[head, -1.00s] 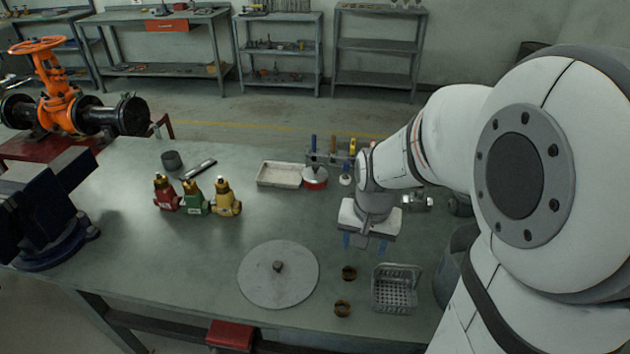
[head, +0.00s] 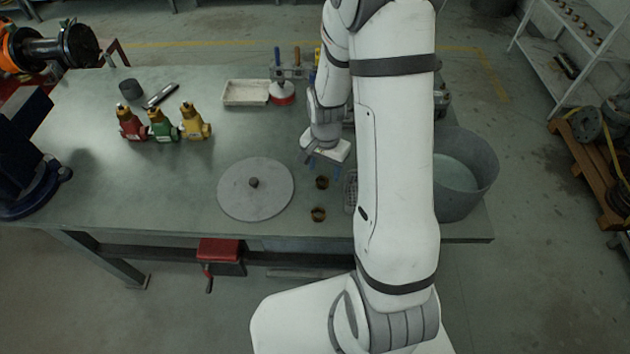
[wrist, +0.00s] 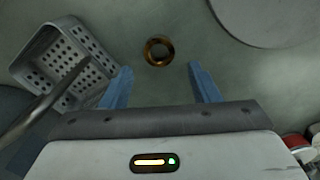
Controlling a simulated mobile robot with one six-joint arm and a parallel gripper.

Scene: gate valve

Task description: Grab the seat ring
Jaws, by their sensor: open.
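Two small brass rings lie flat on the bench, a rear one (head: 322,182) and a front one (head: 318,214), between the grey disc and the metal basket. My gripper (head: 322,167) is open, pointing down above the bench just behind the rear ring. In the wrist view one brass ring (wrist: 159,40) lies just beyond the two blue fingertips (wrist: 160,76), roughly centred between them and not touched. I cannot tell for sure which of the two rings this is. Nothing is between the fingers.
The perforated basket (wrist: 50,75) is close on one side, partly hidden by my arm in the head view. The round grey disc (head: 240,200) with a knob lies on the other side. Three coloured valves (head: 160,125), a white tray (head: 246,86) and a grey bin (head: 468,170) stand farther off.

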